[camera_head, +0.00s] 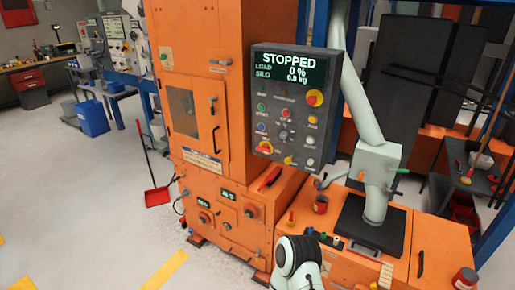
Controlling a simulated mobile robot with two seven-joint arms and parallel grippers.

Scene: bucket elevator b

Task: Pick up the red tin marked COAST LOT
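A small dark red tin (320,205) stands upright on the orange cabinet top, left of the pale grey pipe. A second red tin (465,279) with a dark top and a pale label shows at the lower right edge of the view. The lettering on both is too small to read, so I cannot tell which is marked COAST LOT. A white and black part of my own arm comes up at the bottom middle, in front of the cabinet. I see no fingertips of either gripper.
The orange cabinet (340,268) carries small coloured items (322,237) near its front edge and a black plate under the pipe (376,190). A control panel (292,105) reading STOPPED hangs above. A red dustpan (157,196) stands on open floor at left.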

